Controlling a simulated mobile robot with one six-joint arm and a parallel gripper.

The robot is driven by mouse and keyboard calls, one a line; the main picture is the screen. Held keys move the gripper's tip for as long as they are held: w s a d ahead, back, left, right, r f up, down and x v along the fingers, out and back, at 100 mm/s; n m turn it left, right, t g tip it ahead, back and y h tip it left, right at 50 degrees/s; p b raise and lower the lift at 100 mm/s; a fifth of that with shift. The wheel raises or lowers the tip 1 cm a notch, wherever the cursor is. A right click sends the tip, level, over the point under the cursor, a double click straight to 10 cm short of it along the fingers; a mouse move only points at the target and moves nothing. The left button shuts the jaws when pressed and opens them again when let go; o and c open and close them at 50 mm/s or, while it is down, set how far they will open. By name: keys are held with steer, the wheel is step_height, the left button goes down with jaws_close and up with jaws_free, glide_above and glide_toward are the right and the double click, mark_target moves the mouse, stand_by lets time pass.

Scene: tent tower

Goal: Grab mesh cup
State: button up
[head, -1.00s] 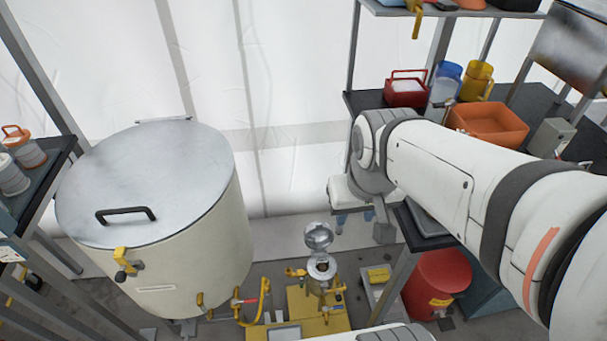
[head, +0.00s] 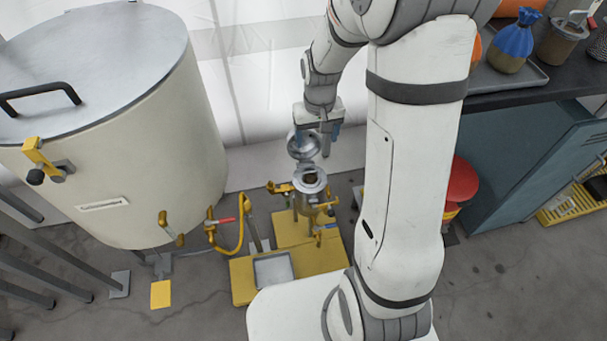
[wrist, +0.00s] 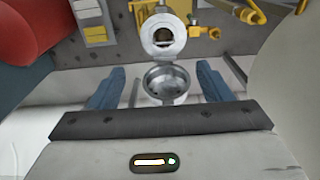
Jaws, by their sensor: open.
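My gripper (head: 318,136) is open above the small metal pot, pointing down, with two blue fingers. In the wrist view my gripper (wrist: 161,75) has its fingers apart on either side of a round, shiny metal bowl-shaped piece (wrist: 166,82). That piece looks like the pot's tipped-back lid (head: 302,147); I cannot tell whether it touches a finger. The pot (head: 312,188) has a round open mouth and stands on a yellow base. A dark cup with a mesh-like pattern (head: 600,45) is cut off by the right edge of the head view, on the bench, far from my gripper.
A large cream tank (head: 120,130) with a metal top stands at left. A yellow hose and valves lie between it and the pot.

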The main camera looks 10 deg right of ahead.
steer(key=b, duration=0.5)
glide_above(310, 182)
steer(key=w+d, duration=0.1)
steer(key=shift+g, duration=0.3)
step_height(310, 182, down, 15)
steer(key=shift+r, duration=0.1)
steer(key=f+b, duration=0.2)
steer(key=f, duration=0.1)
steer(key=f+b, duration=0.1)
steer(key=f, duration=0.1)
steer(key=shift+w+a+f, duration=0.2)
steer(key=shift+w+a, duration=0.1)
steer(key=shift+a, duration=0.05)
steer(key=c, duration=1.4)
